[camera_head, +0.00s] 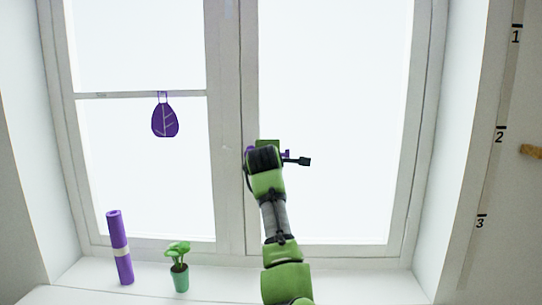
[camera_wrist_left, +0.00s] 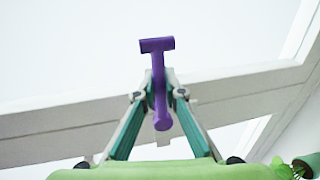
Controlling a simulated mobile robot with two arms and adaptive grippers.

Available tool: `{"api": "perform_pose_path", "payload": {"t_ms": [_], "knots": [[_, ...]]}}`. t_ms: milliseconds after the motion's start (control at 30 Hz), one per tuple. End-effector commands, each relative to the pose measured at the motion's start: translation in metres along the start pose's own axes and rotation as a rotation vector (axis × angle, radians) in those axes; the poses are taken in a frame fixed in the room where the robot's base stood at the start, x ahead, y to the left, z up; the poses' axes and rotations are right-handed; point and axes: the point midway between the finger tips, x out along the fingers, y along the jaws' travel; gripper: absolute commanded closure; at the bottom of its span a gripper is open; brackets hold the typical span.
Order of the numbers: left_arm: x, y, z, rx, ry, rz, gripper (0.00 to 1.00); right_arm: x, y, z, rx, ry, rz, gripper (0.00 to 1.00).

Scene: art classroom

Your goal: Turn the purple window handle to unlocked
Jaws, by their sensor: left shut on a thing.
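The purple window handle (camera_wrist_left: 157,46) shows in the left wrist view as a T shape with a long stem. My left gripper (camera_wrist_left: 160,94) is shut on the stem, one finger on each side. In the head view my left gripper (camera_head: 265,158) is at the middle window post and hides most of the handle. Only small purple bits of the handle (camera_head: 287,153) show beside it. The handle's exact angle on the frame is hard to tell in the head view. My right gripper is in neither view.
A purple leaf ornament (camera_head: 165,117) hangs on the left pane. A purple roll (camera_head: 119,247) and a green potted plant (camera_head: 180,270) stand on the sill, left of my arm. The sill (camera_head: 375,289) to the right is clear.

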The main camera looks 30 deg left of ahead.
Motion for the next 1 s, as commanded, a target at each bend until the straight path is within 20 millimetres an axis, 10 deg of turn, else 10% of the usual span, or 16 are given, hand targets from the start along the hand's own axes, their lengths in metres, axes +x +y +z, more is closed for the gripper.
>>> {"api": "perform_pose_path", "payload": {"t_ms": [367, 467, 1000], "knots": [[-0.001, 0.003, -0.001, -0.012, -0.001, 0.005, 1.00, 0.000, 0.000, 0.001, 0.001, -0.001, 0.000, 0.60], [-0.001, 0.003, -0.001, -0.012, -0.001, 0.005, 0.73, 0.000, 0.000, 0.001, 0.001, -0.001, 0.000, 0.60], [-0.013, 0.001, 0.001, -0.009, -0.002, 0.002, 0.73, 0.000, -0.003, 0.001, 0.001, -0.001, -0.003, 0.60]]}}
